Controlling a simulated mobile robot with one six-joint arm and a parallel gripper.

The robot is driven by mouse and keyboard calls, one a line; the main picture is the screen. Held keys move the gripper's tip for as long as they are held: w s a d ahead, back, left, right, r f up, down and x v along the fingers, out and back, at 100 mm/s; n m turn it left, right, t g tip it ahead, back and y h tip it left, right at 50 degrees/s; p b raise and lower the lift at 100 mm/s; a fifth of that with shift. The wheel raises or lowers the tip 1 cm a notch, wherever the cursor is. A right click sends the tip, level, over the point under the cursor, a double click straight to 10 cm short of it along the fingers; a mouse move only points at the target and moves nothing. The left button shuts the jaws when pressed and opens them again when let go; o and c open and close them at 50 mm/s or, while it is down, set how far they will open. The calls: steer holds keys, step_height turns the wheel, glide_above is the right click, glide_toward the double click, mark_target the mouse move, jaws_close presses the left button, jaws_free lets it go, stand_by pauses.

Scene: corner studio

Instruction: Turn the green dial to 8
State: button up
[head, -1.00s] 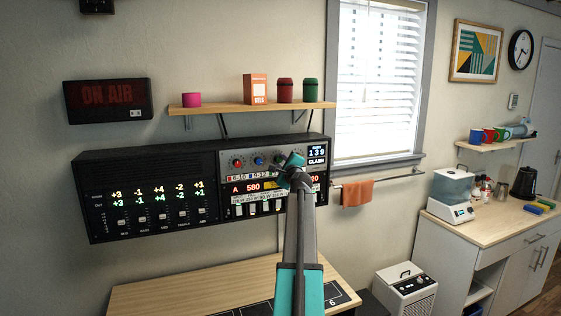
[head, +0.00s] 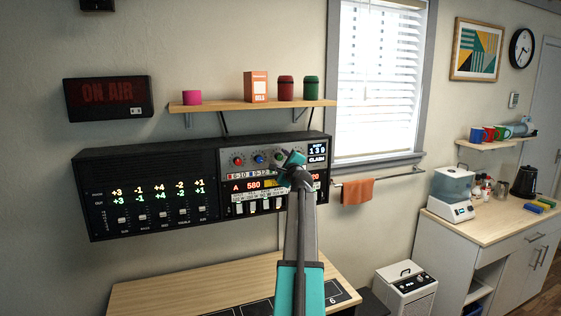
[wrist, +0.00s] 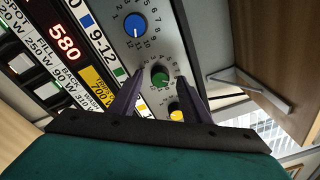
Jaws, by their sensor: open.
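The green dial (wrist: 160,76) sits on the grey panel of the wall console, in the middle of the wrist view. My gripper (wrist: 159,80) is open, with one finger on each side of the green dial. I cannot tell whether the fingertips touch it. The small numbers around the dial are partly hidden by the fingers, and I cannot read its setting clearly. In the head view my gripper (head: 291,160) is in front of the console's right part and hides some of the dial row.
A blue dial (wrist: 135,26) and a yellow dial (wrist: 176,113) are the green dial's neighbours. A red dial (head: 238,160) is further left. A wooden shelf (head: 230,106) with several containers runs above the console.

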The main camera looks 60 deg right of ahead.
steer(key=b+v, duration=0.3)
steer(key=v, duration=1)
steer(key=shift+b, duration=0.35)
steer(key=shift+a, duration=0.1)
stand_by(0.4)
